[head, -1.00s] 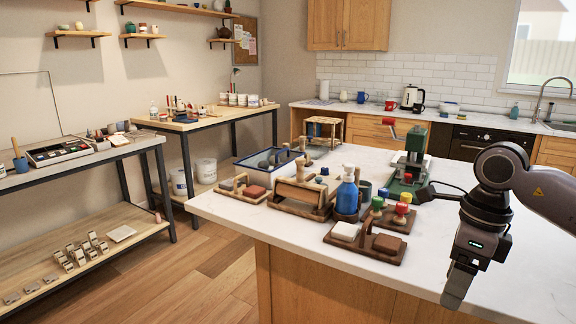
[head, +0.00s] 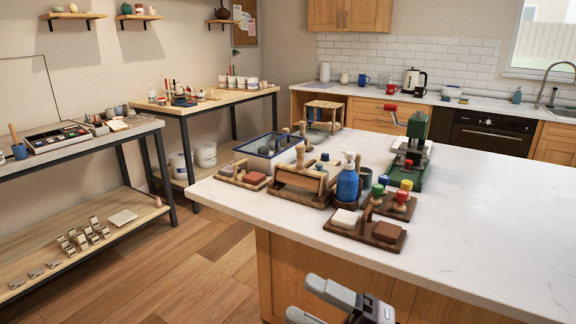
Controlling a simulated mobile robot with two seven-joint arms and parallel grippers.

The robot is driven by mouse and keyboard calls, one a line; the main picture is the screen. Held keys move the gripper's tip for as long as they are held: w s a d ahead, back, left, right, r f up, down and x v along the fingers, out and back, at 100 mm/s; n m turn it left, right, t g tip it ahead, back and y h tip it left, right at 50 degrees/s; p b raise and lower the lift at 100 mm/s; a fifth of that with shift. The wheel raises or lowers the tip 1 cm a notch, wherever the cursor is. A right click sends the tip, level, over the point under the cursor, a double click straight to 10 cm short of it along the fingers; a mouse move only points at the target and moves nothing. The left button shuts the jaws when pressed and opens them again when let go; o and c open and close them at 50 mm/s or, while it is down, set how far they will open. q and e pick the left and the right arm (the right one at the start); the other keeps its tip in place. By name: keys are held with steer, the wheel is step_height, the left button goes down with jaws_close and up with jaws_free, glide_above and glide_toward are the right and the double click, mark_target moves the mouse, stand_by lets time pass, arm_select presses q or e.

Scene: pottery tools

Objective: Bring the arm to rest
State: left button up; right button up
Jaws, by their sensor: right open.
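My right gripper (head: 302,297) shows at the bottom middle of the head view, in front of the wooden side of the island and below its white top (head: 480,205). Its two grey fingers point left and stand apart, with nothing seen between them. The lower part of the gripper and the rest of the arm are cut off by the frame's bottom edge. My left gripper is not in view.
On the island stand a blue bottle (head: 347,186), a wooden holder with sponge-like blocks (head: 385,232), red-topped and green-topped tools, and a green press (head: 413,150). The island top's right side is clear. Side tables stand at the left.

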steer(key=d+f+m+t+h, duration=0.95)
steer(key=f+m+h, duration=0.4)
steer(key=m, duration=0.65)
steer(key=s+d+f+m+g+h, duration=0.2)
steer(key=s+d+f+m+g, duration=0.1)
steer(key=s+f, duration=0.3)
steer(key=s+d+f+m+g+h+p, duration=0.1)
steer(key=s+d+f+m+g+h, duration=0.2)
steer(key=s+f, duration=0.4)
step_height(320, 180, down, 2)
steer(key=shift+d+m+g, duration=0.35)
steer(key=shift+d+m, duration=0.25)
steer(key=shift+m, duration=0.4)
